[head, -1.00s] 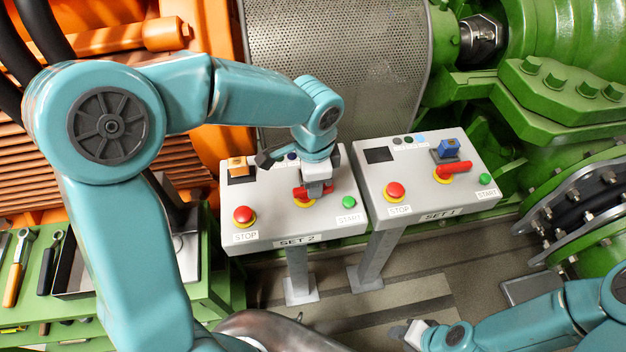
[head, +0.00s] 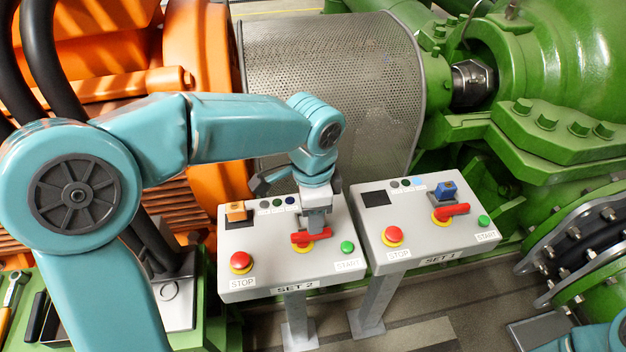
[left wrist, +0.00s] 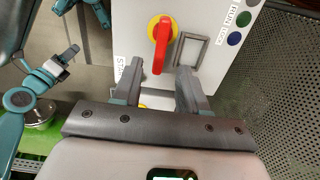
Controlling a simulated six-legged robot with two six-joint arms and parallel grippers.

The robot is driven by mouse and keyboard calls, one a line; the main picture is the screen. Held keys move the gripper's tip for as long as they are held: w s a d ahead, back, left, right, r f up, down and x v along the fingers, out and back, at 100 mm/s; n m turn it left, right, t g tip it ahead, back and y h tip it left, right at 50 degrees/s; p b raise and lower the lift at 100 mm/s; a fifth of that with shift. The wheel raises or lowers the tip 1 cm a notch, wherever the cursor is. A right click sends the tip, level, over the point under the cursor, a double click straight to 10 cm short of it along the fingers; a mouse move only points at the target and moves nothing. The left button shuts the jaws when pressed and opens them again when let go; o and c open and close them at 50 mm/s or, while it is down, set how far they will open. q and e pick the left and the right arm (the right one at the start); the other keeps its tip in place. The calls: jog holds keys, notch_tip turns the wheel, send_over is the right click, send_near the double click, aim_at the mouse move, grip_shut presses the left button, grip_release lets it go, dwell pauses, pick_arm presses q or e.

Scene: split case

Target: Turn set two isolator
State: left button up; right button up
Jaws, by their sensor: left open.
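The set two isolator is a red handle (head: 303,238) on a yellow disc, on the grey SET 2 panel (head: 265,268). In the head view the handle lies roughly level across the panel. My left gripper (head: 316,226) is right above it and partly hides it. In the left wrist view the red handle (left wrist: 160,45) points along the picture's height, its near end between the tips of my open left gripper (left wrist: 158,72). I cannot tell whether the fingers touch it. My right gripper's fingers cannot be made out clearly.
The SET 2 panel also carries a red stop button (head: 241,261), a green start button (head: 347,247) and an orange block (head: 236,211). The SET 1 panel (head: 420,240) stands close on the right, with its own red handle (head: 452,211) and blue block (head: 446,190). A perforated guard (head: 330,80) is behind.

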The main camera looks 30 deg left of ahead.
pick_arm(q)
notch_tip(320, 180, up, 11)
jog(key=shift+f, duration=0.1)
dwell(0.3)
jog(key=shift+s, duration=0.15)
